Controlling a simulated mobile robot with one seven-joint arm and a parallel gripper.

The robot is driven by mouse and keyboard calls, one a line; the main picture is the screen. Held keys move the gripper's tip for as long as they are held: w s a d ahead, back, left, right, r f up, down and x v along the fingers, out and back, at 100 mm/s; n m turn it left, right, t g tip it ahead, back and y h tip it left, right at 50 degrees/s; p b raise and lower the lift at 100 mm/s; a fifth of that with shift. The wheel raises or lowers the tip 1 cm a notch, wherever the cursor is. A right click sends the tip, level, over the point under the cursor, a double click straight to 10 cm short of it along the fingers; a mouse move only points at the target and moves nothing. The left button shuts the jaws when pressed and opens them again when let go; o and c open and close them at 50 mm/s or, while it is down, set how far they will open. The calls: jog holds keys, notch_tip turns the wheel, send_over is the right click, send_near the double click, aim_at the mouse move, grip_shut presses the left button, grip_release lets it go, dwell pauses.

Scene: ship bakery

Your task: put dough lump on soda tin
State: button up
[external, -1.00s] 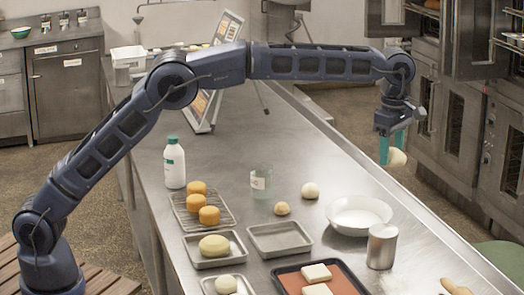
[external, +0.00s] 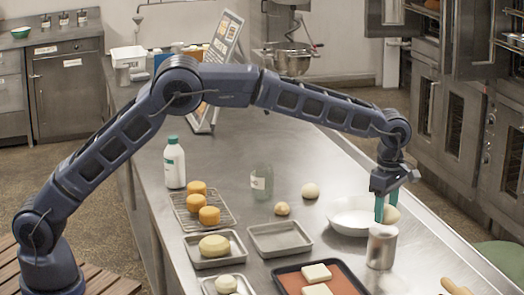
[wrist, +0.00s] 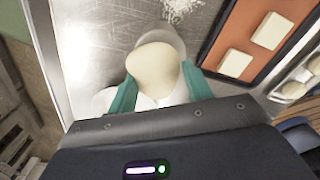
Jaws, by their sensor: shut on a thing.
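The dough lump (external: 391,215) is pale and rounded. My gripper (external: 386,213) is shut on it, with green fingers on either side. It also shows between the fingers in the wrist view (wrist: 155,70). In the external view the held lump is just above and slightly right of the tin's top. In the wrist view the lump covers much of a pale round shape behind it, perhaps the tin. I cannot tell the exact gap between lump and tin.
A white bowl (external: 345,222) stands close to the left of the gripper. A dark tray with an orange mat (external: 335,279) lies in front of the tin. Other dough balls (external: 310,191), a glass jar (external: 261,182) and small trays (external: 280,239) are further left. The counter's right edge is near.

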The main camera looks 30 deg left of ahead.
aim_at(386, 205)
jog(key=shift+f, duration=1.15)
jog(key=shift+f, duration=0.1)
jog(key=o, duration=1)
notch_tip(386, 205, up, 12)
jog(key=shift+r, duration=0.15)
